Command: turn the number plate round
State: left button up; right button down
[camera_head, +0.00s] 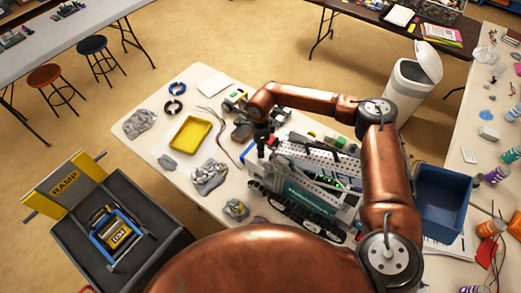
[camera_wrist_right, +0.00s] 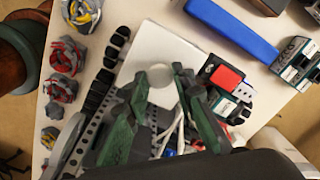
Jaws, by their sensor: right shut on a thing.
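A yellow plate (camera_head: 117,235) marked 034 sits on a small blue-framed machine in the open dark case at the lower left. It is the only number I can read. My right arm reaches over the worktable from the right. My right gripper (camera_head: 262,150) points down at the left end of a large perforated machine (camera_head: 320,160) with a teal side panel. In the right wrist view its green fingers (camera_wrist_right: 160,88) stand around a small pale round thing (camera_wrist_right: 160,74), before a white panel (camera_wrist_right: 168,48). What they hold is not clear. My left gripper is out of view.
The worktable holds a yellow tray (camera_head: 191,133), grey rocks (camera_head: 211,177) and black tracks (camera_head: 297,217) in front of the machine. A blue bin (camera_head: 441,203) is to the right. A white waste bin (camera_head: 408,85) stands behind.

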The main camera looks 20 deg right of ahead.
jog(key=m, duration=0.4)
jog(key=shift+w+m+b, duration=0.1)
jog(key=shift+m+b, duration=0.25)
jog(key=shift+m, duration=0.05)
jog(key=m, duration=0.9)
jog(key=shift+r, duration=0.1)
jog(key=shift+m, duration=1.9)
jog(key=shift+w, duration=0.1)
jog(key=c, duration=1.6)
grip_release()
notch_tip(320, 180, up, 12)
jog(key=shift+f, duration=0.1)
